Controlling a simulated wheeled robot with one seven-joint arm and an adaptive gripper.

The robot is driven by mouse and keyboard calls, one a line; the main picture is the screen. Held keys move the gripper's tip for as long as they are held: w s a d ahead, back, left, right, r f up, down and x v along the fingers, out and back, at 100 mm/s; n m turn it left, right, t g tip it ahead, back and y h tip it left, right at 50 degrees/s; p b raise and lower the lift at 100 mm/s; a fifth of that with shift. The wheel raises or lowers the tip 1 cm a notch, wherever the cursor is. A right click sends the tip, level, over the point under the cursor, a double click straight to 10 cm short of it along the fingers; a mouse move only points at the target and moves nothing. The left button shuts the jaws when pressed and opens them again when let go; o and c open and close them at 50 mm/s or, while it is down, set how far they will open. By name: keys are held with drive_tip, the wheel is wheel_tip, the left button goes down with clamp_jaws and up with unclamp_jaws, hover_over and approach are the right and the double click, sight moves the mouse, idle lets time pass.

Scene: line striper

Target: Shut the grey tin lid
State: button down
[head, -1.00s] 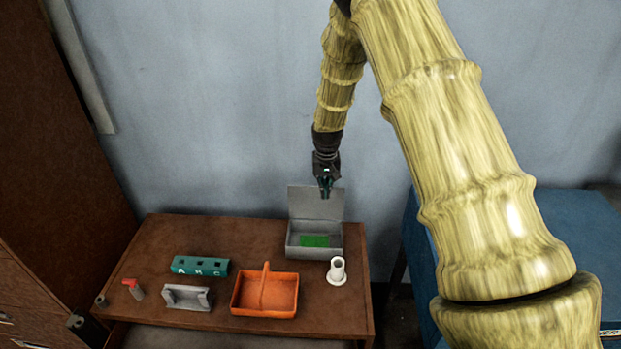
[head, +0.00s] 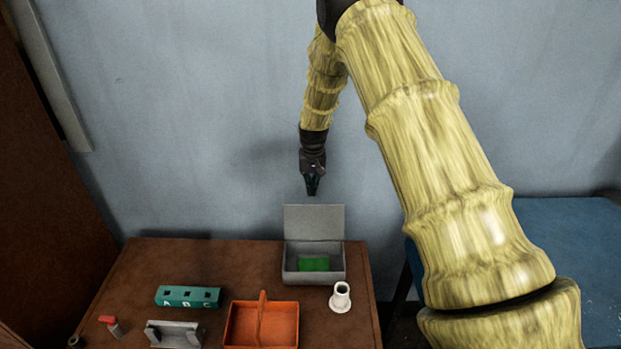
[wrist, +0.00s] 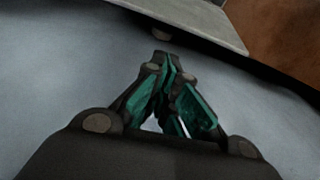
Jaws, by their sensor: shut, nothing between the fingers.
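The grey tin (head: 336,277) stands at the back right of the brown table, with a green piece (head: 314,264) inside it. Its grey lid (head: 314,222) stands up open along the back edge, close to upright. My gripper (head: 311,190) is shut and empty, pointing down just above the lid's top edge, apart from it in the picture; the depth between them is hard to tell. In the wrist view my shut fingers (wrist: 165,65) show against the blue wall, with a grey panel, likely the lid (wrist: 205,18), at the top.
An orange basket (head: 281,307) with a handle and a white flanged tube (head: 340,297) stand in front of the tin. A teal lettered block (head: 188,296), a grey bracket (head: 174,334) and a red-topped item (head: 110,326) are to the left. The wall is close behind.

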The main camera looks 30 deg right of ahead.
drive_tip(key=shift+w+f+p, duration=0.15)
drive_tip(key=shift+f+p, duration=0.7)
drive_tip(key=shift+f, duration=1.7)
drive_tip(key=shift+a, duration=0.2)
